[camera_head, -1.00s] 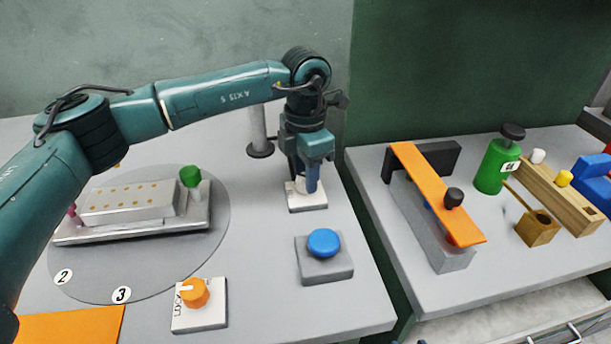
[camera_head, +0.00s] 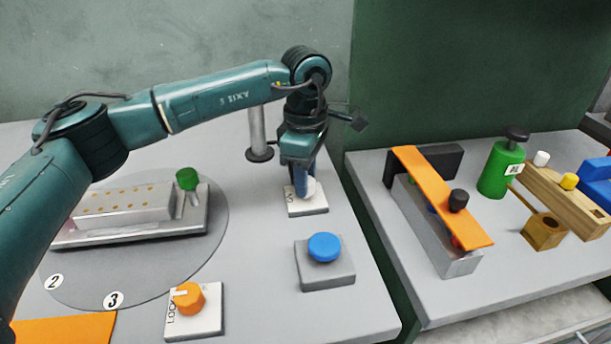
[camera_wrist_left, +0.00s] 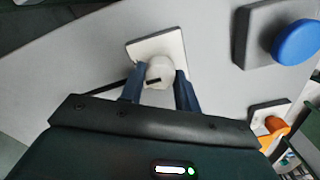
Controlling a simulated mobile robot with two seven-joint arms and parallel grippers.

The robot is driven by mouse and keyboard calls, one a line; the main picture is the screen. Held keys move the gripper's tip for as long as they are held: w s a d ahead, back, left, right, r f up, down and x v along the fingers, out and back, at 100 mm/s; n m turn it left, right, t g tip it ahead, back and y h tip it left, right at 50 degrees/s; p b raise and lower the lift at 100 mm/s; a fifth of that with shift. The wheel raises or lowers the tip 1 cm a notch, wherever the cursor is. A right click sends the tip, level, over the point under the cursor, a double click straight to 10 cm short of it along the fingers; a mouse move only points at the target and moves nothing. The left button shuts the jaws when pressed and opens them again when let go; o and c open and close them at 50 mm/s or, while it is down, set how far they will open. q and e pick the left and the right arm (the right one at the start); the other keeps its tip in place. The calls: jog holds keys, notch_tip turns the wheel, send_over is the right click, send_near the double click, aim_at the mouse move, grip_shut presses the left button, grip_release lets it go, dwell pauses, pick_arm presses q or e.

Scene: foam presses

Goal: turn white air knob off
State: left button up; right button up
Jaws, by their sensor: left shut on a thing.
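The white air knob (camera_head: 311,188) sits on a white square plate (camera_head: 316,208) on the left grey table, behind the blue button. My left gripper (camera_head: 303,192) reaches down over it, with its fingers hiding part of the knob. In the left wrist view the white knob (camera_wrist_left: 158,72) is between the two blue fingers of the left gripper (camera_wrist_left: 160,85), which are shut on it. A dark mark shows on the knob's face. The knob's plate (camera_wrist_left: 150,45) shows behind it. My right gripper is not in view.
A blue button (camera_head: 324,246) on a grey block stands in front of the knob. An orange knob (camera_head: 188,297) is at the front, left of it. A round turntable (camera_head: 130,265) carries a metal mould. A grey post (camera_head: 259,135) stands behind. The right table holds an orange bar (camera_head: 440,190) and a green bottle (camera_head: 500,168).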

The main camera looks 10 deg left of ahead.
pick_arm(q)
jog(key=shift+m, duration=0.5)
jog(key=o, duration=1)
notch_tip(320, 180, up, 13)
jog(key=shift+r+p, duration=0.1)
jog(key=shift+p, duration=0.2)
